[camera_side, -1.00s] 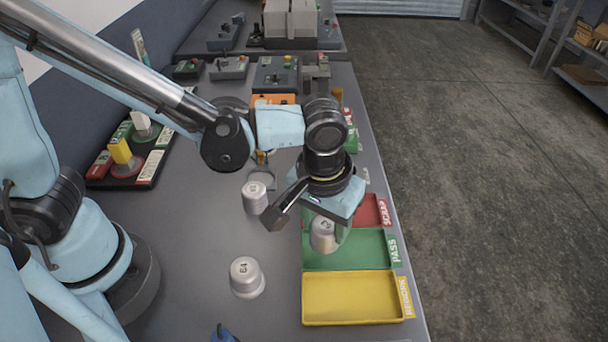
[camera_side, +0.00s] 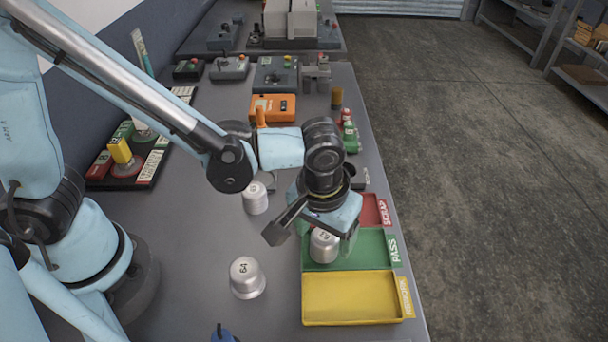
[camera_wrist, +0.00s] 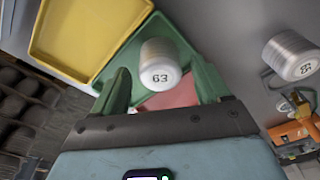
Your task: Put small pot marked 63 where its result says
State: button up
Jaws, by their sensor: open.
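The small pot marked 63 (camera_side: 324,246) is a silver cylinder standing upright in the green PASS tray (camera_side: 375,250). In the wrist view the pot (camera_wrist: 160,62) sits between the two spread fingers, with its number readable. My gripper (camera_side: 312,232) is open and low over the green tray, its fingers on either side of the pot. Gaps show between pot and fingers in the wrist view (camera_wrist: 162,88). The red SCRAP tray (camera_side: 371,210) is partly hidden behind my gripper. The yellow REWORK tray (camera_side: 352,298) is empty, nearest the camera.
A pot marked 64 (camera_side: 247,278) stands on the bench left of the yellow tray. Another silver pot (camera_side: 255,198) stands farther back, its number hard to read. An orange meter (camera_side: 272,107) lies beyond, and a dark rack with coloured blocks (camera_side: 128,160) is at left.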

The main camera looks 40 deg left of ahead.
aim_at(320, 243)
notch_tip(320, 243, up, 12)
jog(key=s, duration=0.1)
jog(key=a+f+m+t, duration=0.1)
jog(key=a+t, duration=0.4)
jog(key=a, duration=1.5)
jog(key=shift+w+a+m+t, duration=0.15)
jog(key=shift+w+m+t, duration=0.25)
jog(key=shift+m, duration=0.2)
